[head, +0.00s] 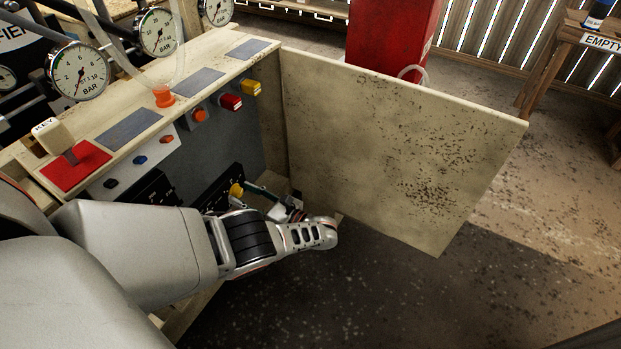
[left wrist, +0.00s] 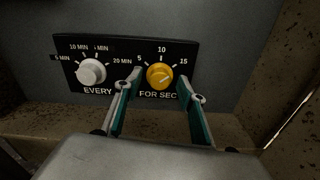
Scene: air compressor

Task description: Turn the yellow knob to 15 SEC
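The yellow knob (left wrist: 159,75) sits on a black panel (left wrist: 185,50) above the words FOR SEC, with marks 5, 10 and 15 around it. A faint pale line on its face seems to slant to the right, but its exact setting is too small to tell. My left gripper (left wrist: 161,78) is open, one fingertip on each side of the knob, with small gaps showing. In the head view the yellow knob (head: 236,190) shows just left of my left gripper (head: 247,193), which reaches toward the panel. My right gripper is not in view.
A white knob (left wrist: 91,72), marked EVERY, sits left of the yellow one. An open beige door (head: 390,140) stands to the right of my left arm. Gauges (head: 78,72) and a key block (head: 52,135) are on top of the cabinet.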

